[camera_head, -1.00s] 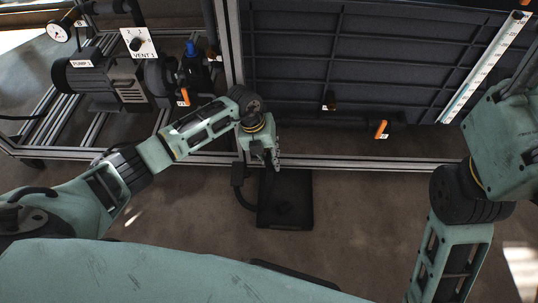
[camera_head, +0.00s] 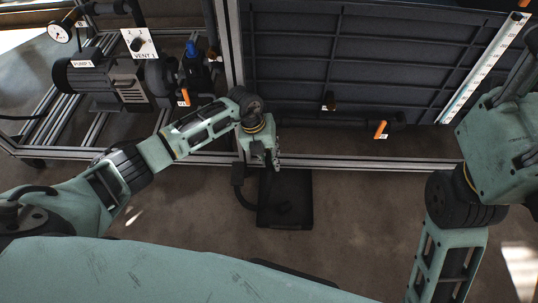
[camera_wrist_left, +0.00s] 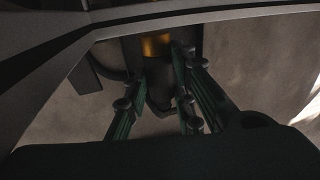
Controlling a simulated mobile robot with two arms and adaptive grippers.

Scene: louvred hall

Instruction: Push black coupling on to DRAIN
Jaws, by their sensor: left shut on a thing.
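My left gripper (camera_head: 275,163) is low at the frame's front bar, above a black tray. In the left wrist view its fingers (camera_wrist_left: 160,110) are shut on a dark coupling (camera_wrist_left: 159,82), which lies between them. A brass-coloured band (camera_wrist_left: 155,45) shows in shadow just beyond the coupling. I cannot tell whether the two touch or how far the coupling is on. The arm hides the coupling in the head view, and I can read no DRAIN label. My right arm (camera_head: 500,150) stands at the right edge; its fingertips are out of view.
The black tray (camera_head: 300,190) lies on the floor below, with a black hose (camera_head: 239,188) beside it. An orange-handled valve (camera_head: 380,129) is right of the left gripper, under the large dark tank (camera_head: 390,60). A pump (camera_head: 105,80) stands left.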

